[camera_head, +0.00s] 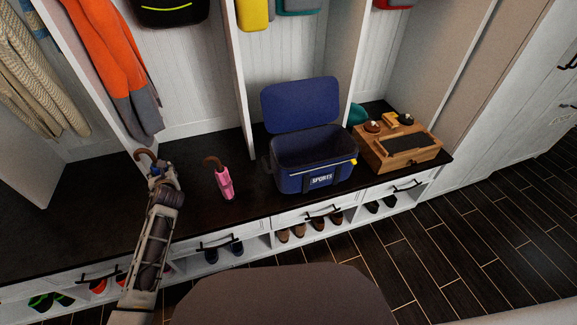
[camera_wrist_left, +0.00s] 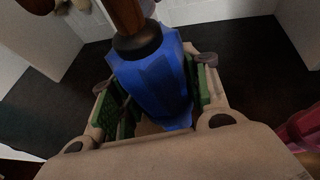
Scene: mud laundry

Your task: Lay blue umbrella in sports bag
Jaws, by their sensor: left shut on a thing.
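My left gripper (camera_head: 160,178) is shut on the blue umbrella at the left part of the dark bench top. In the left wrist view the blue umbrella (camera_wrist_left: 158,85) stands between the green-padded fingers, its brown handle pointing up and away. In the head view its curved brown handle (camera_head: 144,155) shows above the gripper, and most of its blue body is hidden by my arm. The navy sports bag (camera_head: 311,180) stands on the bench to the right, with its lid (camera_head: 300,104) raised and its top open. My right gripper is not in view.
A pink umbrella (camera_head: 224,184) stands on the bench between my left gripper and the bag. A wooden box (camera_head: 403,153) with small items on top stands right of the bag. Upright dividers (camera_head: 239,80) rise behind the bench. Shoes sit in the cubbies below.

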